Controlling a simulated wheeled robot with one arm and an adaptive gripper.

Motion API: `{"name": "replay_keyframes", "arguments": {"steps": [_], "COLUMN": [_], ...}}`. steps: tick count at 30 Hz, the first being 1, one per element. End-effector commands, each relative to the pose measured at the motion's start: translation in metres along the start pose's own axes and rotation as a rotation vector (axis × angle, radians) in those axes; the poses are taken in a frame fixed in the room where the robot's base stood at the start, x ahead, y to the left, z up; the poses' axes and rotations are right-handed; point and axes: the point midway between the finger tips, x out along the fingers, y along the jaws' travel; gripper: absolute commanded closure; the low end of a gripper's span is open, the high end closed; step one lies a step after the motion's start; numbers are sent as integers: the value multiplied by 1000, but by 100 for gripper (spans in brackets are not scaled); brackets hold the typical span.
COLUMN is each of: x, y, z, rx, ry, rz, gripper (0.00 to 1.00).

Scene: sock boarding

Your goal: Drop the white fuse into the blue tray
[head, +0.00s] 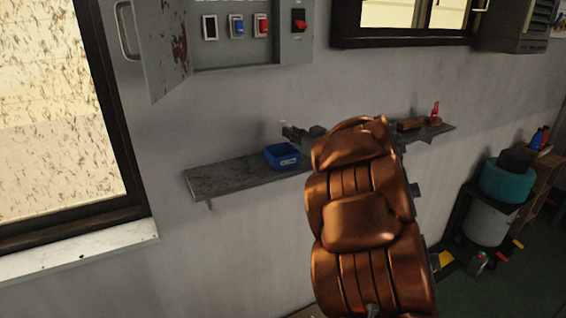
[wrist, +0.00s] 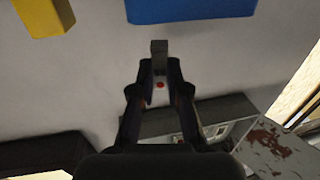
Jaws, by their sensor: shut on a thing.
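The blue tray (head: 283,160) sits on the grey wall shelf, left of my arm in the head view. It also shows as a blue shape at the top edge of the wrist view (wrist: 190,10). My gripper (head: 288,130) is just above the tray, in front of the wall. In the wrist view my gripper (wrist: 160,72) is shut on a small pale piece with a red dot, which looks like the white fuse (wrist: 160,90). The fuse is partly hidden by the fingers. In the head view it is too small to make out clearly.
An open grey fuse box (head: 250,55) hangs above the shelf (head: 225,178), its rusty door (head: 165,45) swung left. It holds several coloured fuses and a red switch (head: 299,22). A yellow object (wrist: 43,15) shows in the wrist view. My arm hides the shelf's middle.

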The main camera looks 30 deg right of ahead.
Motion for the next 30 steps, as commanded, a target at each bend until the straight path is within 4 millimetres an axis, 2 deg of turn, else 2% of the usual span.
{"name": "replay_keyframes", "arguments": {"steps": [4,5,13,23,26,30], "x": [0,0,0,-2,-8,-30], "y": [0,0,0,0,0,1], "z": [-1,-1,-1,-1,-1,-1], "rx": [0,0,0,-1,-1,-1], "ry": [0,0,0,0,-1,0], "rz": [0,-1,-1,0,1,4], "gripper": [100,84,56,56,56,56]}}
